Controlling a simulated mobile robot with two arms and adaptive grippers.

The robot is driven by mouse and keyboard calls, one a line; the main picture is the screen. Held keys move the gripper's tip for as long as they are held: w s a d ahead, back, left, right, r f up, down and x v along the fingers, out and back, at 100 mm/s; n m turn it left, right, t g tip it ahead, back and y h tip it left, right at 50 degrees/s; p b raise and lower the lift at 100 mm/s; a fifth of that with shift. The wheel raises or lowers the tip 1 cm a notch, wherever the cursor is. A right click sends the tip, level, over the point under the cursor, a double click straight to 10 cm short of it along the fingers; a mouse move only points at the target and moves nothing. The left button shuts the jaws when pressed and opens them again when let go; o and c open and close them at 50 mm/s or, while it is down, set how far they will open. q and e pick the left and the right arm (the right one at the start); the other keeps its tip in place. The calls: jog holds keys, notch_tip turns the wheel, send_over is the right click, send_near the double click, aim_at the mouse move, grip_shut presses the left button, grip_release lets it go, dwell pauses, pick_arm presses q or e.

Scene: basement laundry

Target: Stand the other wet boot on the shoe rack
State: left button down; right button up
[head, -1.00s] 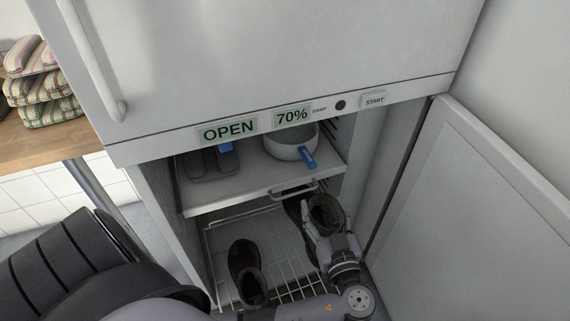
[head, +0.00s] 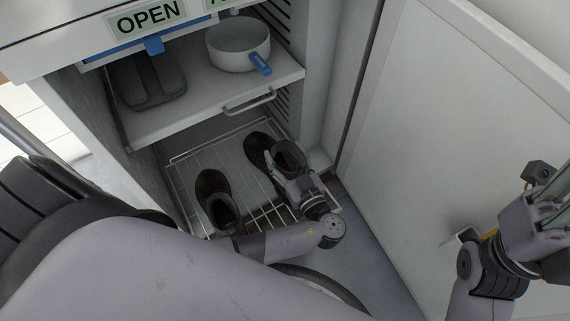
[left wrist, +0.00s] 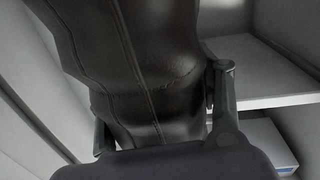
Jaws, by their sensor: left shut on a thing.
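My left gripper (head: 287,172) is shut on a dark brown boot (head: 259,149) at the right of the wire shoe rack (head: 181,190) in the cabinet bottom. In the left wrist view the boot's leather shaft (left wrist: 150,70) fills the middle, with a finger on each side. The other dark boot (head: 212,188) stands on the rack at the left. I cannot tell whether the held boot touches the rack; its underside is hidden. My right gripper (head: 545,215) is at the right edge, partly cut off, with no boot near it.
A shelf (head: 180,128) above the rack holds a white pot (head: 236,48) with a blue handle and a dark grey object (head: 148,82). The open cabinet door (head: 455,130) stands close on the right. Bare rack shows between the boots.

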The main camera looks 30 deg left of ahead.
pick_arm(q)
jog(key=shift+f+b, duration=0.95)
jog(key=shift+f, duration=0.95)
jog(key=c, duration=0.5)
grip_release()
jog(key=p+v, duration=0.1)
jog(key=v, duration=1.1)
jog(key=shift+w, duration=0.1)
